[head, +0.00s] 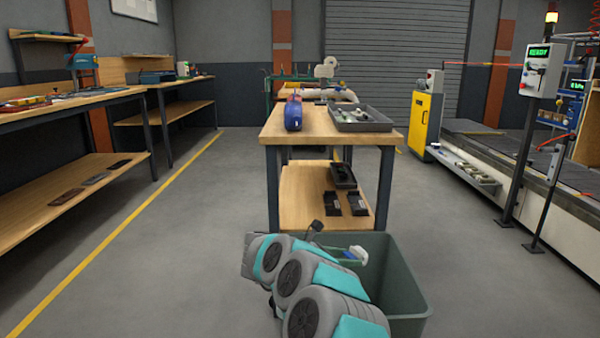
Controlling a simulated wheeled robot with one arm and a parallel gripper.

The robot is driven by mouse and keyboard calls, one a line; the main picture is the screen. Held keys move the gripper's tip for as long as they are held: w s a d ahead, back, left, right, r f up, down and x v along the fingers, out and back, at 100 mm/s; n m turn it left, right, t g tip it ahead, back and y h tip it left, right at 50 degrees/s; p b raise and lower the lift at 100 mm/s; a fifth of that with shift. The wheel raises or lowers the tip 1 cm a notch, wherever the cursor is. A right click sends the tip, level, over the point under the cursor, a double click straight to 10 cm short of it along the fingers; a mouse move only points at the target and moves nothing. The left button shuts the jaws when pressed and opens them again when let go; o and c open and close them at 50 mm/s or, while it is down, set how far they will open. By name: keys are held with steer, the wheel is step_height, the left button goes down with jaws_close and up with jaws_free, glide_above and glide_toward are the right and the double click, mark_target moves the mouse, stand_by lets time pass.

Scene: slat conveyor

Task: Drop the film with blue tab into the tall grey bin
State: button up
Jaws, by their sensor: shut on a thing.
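The tall grey bin (408,290) stands open in the foreground, right of centre, partly hidden by my arm. My gripper (324,245) is above the bin's far left part, mostly hidden behind my own arm. It is shut on the film with blue tab (346,254), a pale, greenish strip with a bit of blue and a white end. The film sticks out to the right of my gripper, over the bin's opening. The fingertips cannot be made out clearly. The bin's floor is hidden.
A wooden table (290,125) stands just beyond the bin, with a grey tray (362,118) and a blue object (293,115) on top. Black trays lie on its lower shelf (300,210). The conveyor (540,175) runs along the right. The left floor is clear.

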steer(key=shift+f+p, duration=0.9)
steer(key=shift+f, duration=1.2)
steer(key=o, duration=1.4)
steer(key=shift+c, duration=0.2)
